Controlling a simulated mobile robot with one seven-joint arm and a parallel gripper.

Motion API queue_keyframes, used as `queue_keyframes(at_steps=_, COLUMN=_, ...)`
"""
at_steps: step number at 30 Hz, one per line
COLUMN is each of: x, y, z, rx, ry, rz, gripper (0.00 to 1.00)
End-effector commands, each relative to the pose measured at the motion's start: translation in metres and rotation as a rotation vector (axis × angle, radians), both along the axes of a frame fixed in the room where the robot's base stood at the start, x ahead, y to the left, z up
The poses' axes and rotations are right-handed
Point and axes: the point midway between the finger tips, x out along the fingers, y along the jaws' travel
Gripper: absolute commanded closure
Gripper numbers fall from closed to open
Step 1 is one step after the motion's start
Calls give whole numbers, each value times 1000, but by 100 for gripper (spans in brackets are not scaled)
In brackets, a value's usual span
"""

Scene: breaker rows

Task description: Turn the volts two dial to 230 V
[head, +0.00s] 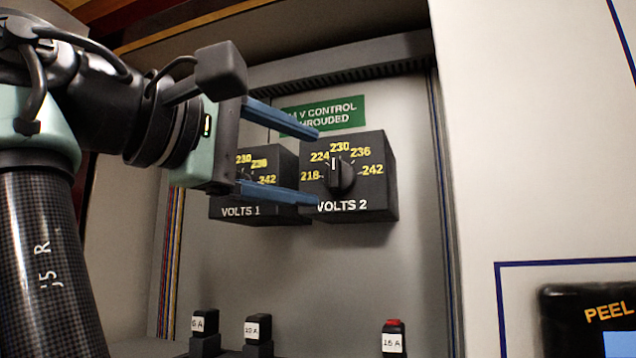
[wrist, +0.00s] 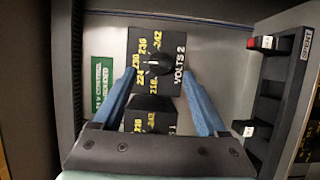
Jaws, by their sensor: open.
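The volts 2 dial (head: 341,178) is a black round knob on a black box labelled VOLTS 2 (head: 375,205), with yellow marks from 218 to 242. Its white pointer line points up, at about the 230 mark. In the wrist view the dial (wrist: 159,63) shows turned sideways, its pointer toward 230. My gripper (head: 318,168) is open and empty, its two blue fingers one above the other, in front and to the left of the dial. In the wrist view my gripper (wrist: 159,73) has its fingertips on either side of the dial, with no visible contact.
The VOLTS 1 box (head: 240,208) is to the left, partly hidden by my gripper. A green sign (head: 335,113) is above. Several small breakers stand below, one with a red top (head: 393,338). A white panel (head: 540,150) with a dark PEEL device (head: 590,310) is at right.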

Motion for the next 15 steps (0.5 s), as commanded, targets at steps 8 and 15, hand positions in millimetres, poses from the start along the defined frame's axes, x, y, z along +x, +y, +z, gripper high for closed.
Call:
queue_keyframes(at_steps=8, x=-48, y=42, z=-3, rx=-1, ry=-3, rz=3, gripper=24)
queue_keyframes(at_steps=15, x=-71, y=61, z=-1, rx=0, ry=0, rz=2, gripper=24)
